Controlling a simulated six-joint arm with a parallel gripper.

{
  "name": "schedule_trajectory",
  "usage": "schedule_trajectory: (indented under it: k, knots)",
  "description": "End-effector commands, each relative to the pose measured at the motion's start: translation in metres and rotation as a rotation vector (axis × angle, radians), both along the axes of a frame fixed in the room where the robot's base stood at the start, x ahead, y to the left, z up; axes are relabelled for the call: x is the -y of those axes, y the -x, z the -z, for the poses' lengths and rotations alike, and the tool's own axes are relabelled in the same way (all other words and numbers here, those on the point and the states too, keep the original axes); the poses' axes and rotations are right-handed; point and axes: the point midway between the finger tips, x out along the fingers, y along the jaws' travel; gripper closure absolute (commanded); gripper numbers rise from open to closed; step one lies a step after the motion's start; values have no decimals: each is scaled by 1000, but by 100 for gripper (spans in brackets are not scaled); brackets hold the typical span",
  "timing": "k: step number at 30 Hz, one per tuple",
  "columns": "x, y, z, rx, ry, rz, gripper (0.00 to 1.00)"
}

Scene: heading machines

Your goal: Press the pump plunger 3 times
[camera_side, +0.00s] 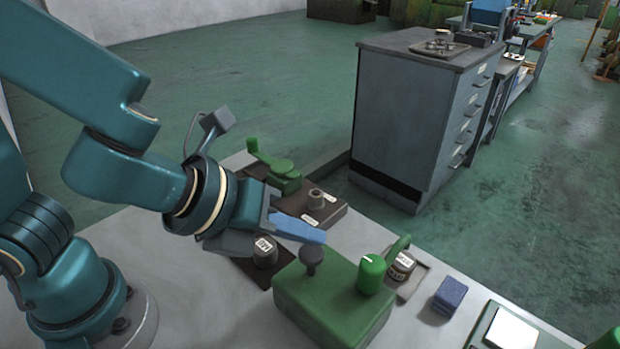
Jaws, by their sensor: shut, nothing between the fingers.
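A green box (335,300) stands on the light table. A dark round-topped knob (312,256) and a taller green cylindrical knob (371,273) stand up from its top. I cannot tell for sure which one is the pump plunger. My gripper (322,238) is shut and empty, with its blue fingers pointing right. In this view its fingertips show just above the dark knob; whether they touch it I cannot tell. The green knob is to the right of the fingertips and looks clear of them.
A dark plate with a green lever (272,160) and a small grey knob (316,198) lies behind my gripper. A labelled round part (265,252) sits left of the green box. Another labelled part (402,265) and a blue block (449,296) are right. A grey cabinet (405,125) stands behind.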

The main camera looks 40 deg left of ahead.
Motion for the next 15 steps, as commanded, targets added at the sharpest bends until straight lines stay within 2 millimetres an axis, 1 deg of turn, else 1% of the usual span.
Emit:
schedule_trajectory:
  k: [5,15]
  knots:
    - [-1,-1,-6,5,1,-5,100]
    - [0,-1,-39,6,3,-7,100]
